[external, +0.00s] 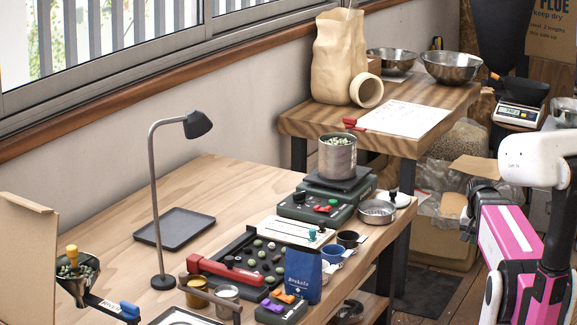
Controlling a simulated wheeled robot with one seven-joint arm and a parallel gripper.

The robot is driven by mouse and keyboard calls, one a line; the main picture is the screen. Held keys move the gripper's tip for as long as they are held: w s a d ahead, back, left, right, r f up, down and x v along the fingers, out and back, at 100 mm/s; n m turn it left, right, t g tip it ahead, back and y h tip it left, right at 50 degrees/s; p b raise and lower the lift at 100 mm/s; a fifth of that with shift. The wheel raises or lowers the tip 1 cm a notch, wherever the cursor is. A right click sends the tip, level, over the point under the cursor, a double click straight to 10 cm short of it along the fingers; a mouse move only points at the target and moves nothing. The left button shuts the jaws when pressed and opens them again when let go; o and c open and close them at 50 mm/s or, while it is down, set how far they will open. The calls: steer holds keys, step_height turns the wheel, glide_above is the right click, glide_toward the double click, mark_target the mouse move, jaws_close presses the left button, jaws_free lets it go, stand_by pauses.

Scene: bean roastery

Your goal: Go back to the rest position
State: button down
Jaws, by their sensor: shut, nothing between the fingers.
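My gripper (468,226) is the dark end of my arm at the right of the external view. It is shut and empty, held in front of the wooden benches and apart from everything on them. The fingers are small and dark here, and part of my arm lies behind the pink and white link.
The far bench (330,118) bears a paper bag (338,55) and metal bowls (452,68). Sacks and boxes crowd the floor behind.

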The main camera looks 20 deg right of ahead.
steer(key=s+a+f+n, duration=0.2)
steer(key=s+a+f, duration=0.1)
steer(key=a, duration=0.5)
steer(key=s+a+f+n+g+y, duration=0.1)
steer(key=s+a+f+n, duration=0.2)
steer(key=a, duration=0.6)
steer(key=s+a+f+n+g, duration=0.1)
steer(key=s+a+f, duration=0.3)
steer(key=a, duration=0.4)
steer(key=shift+s+a+n+y, duration=0.15)
steer(key=shift+s+n+y, duration=0.15)
steer(key=shift+s+n, duration=0.45)
